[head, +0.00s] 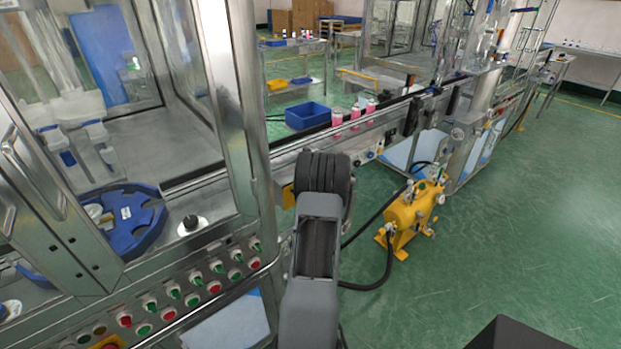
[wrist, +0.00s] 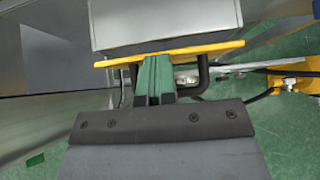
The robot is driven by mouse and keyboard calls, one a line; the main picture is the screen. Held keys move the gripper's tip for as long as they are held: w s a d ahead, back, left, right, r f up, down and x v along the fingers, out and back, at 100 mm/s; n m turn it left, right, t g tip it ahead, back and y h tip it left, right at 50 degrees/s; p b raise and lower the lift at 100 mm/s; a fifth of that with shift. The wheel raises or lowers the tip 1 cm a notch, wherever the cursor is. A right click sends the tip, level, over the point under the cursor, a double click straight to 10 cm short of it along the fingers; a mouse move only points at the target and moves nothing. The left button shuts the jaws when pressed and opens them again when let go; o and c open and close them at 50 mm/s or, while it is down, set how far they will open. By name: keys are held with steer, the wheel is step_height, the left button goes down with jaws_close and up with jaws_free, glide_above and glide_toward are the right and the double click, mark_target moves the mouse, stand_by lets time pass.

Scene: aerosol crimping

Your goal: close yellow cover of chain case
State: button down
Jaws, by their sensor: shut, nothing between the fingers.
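The yellow cover (wrist: 215,47) shows in the wrist view as a thin plate seen nearly edge-on, below a grey box-shaped case (wrist: 165,22). A black bracket or handle (wrist: 203,78) sticks out from its near side. My gripper (wrist: 155,68) has its green fingers together, with nothing between them. The fingertips overlap the middle of the cover's edge in the picture; I cannot tell whether they touch it. In the head view a small yellow piece of the cover (head: 288,195) shows left of my arm. My arm hides the rest and my gripper there.
A yellow pump-like unit (head: 408,215) with black hoses stands on the green floor to the right. A machine panel with several buttons (head: 190,290) is at the left. Pink bottles (head: 354,115) stand on the conveyor line behind. The floor at the right is clear.

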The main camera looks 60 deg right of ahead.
steer(key=shift+w+p, duration=0.45)
steer(key=shift+w, duration=0.05)
steer(key=shift+d, duration=0.1)
steer(key=shift+r, duration=0.1)
steer(key=p+v, duration=0.3)
steer(key=v, duration=0.7)
steer(key=shift+w+r, duration=0.25)
steer(key=shift+r, duration=0.1)
steer(key=shift+d, duration=0.1)
